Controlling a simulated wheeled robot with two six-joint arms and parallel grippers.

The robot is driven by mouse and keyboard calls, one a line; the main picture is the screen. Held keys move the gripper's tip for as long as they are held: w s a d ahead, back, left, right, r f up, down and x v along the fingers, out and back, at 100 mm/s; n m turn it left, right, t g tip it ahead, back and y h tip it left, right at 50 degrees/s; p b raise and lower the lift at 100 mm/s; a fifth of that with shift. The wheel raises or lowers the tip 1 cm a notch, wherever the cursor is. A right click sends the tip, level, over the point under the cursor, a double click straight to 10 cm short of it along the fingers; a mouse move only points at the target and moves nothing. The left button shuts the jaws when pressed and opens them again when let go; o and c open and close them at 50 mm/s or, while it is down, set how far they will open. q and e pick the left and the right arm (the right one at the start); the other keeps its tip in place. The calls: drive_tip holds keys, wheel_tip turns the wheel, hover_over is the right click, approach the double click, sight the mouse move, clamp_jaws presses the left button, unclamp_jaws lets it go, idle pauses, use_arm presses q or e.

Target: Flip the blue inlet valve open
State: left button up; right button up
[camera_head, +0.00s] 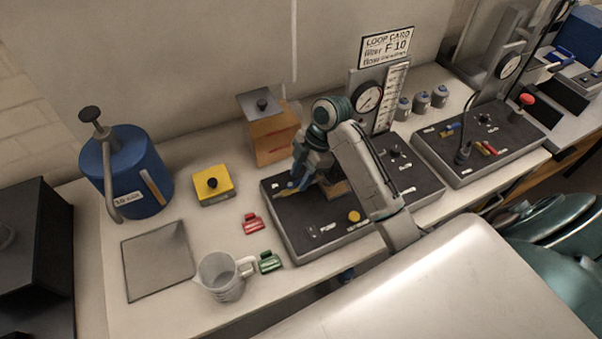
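A dark control panel (285,222) with a grey rim lies on the bench under my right arm. My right gripper (302,186) points down over the panel's left back part. A small blue and yellowish piece (285,189) shows at its fingertips; it may be the blue inlet valve lever, but the gripper covers much of that spot. I cannot tell whether the fingers touch it, or whether they are open or shut. A yellow knob (354,216) sits near the panel's front. My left gripper is not in view.
A gauge board (367,98) stands behind the panel, with an orange-brown box (270,132) to its left. A second panel (480,145) with a blue lever is at right. A red tag (252,224), green tag (270,262), jug (222,279) and yellow box (213,186) lie left.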

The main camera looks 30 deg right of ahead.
drive_tip(key=p+v, duration=0.6)
drive_tip(key=v, duration=0.4)
drive_tip(key=shift+r+p, duration=0.3)
drive_tip(key=shift+r, duration=0.1)
drive_tip(key=shift+d, duration=0.1)
